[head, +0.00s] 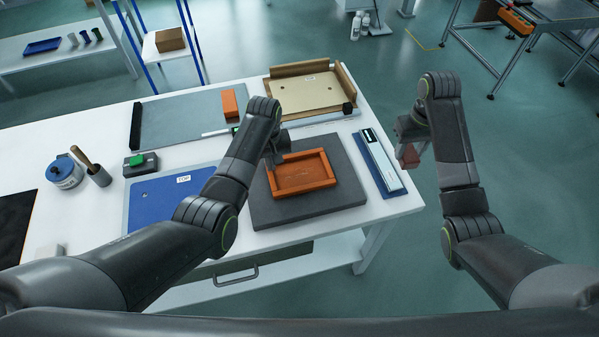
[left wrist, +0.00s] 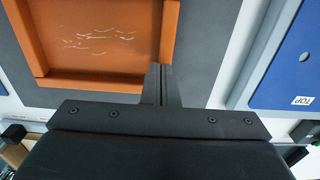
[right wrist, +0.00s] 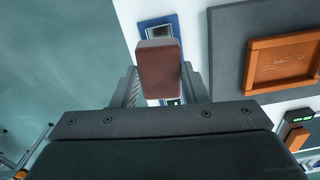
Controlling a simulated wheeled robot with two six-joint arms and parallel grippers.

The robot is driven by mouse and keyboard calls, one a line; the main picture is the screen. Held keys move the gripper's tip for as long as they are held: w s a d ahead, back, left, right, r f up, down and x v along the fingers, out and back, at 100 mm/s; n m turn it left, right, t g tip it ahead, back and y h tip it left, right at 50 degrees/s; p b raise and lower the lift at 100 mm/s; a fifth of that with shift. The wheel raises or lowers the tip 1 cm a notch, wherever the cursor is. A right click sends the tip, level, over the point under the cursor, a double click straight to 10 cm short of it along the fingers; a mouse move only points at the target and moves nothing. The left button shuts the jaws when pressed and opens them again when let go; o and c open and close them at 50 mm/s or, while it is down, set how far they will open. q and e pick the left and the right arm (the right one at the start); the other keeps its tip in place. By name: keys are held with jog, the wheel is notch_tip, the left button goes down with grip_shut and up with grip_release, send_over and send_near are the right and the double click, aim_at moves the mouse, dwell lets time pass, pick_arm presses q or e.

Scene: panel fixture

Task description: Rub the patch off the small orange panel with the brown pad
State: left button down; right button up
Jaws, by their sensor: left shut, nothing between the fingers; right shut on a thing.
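The small orange panel (head: 333,168) has a raised rim and lies on a dark grey mat (head: 345,190). Thin whitish scratch-like marks, the patch (left wrist: 98,40), show on its floor in the left wrist view; they also show faintly in the right wrist view (right wrist: 284,62). My left gripper (head: 275,163) is shut and empty at the panel's left rim; whether it touches the rim is unclear.
A blue tray (head: 378,165) with a pale bar lies right of the mat. A blue board (head: 150,205) marked TOP lies left. A wood-edged panel (head: 305,92) and an orange block (head: 229,103) stand behind. Open floor lies right of the table.

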pick_arm(q)
jog(key=shift+f, duration=0.4)
pick_arm(e)
jog(key=shift+f, duration=0.25)
pick_arm(q)
jog(key=shift+r, duration=0.1)
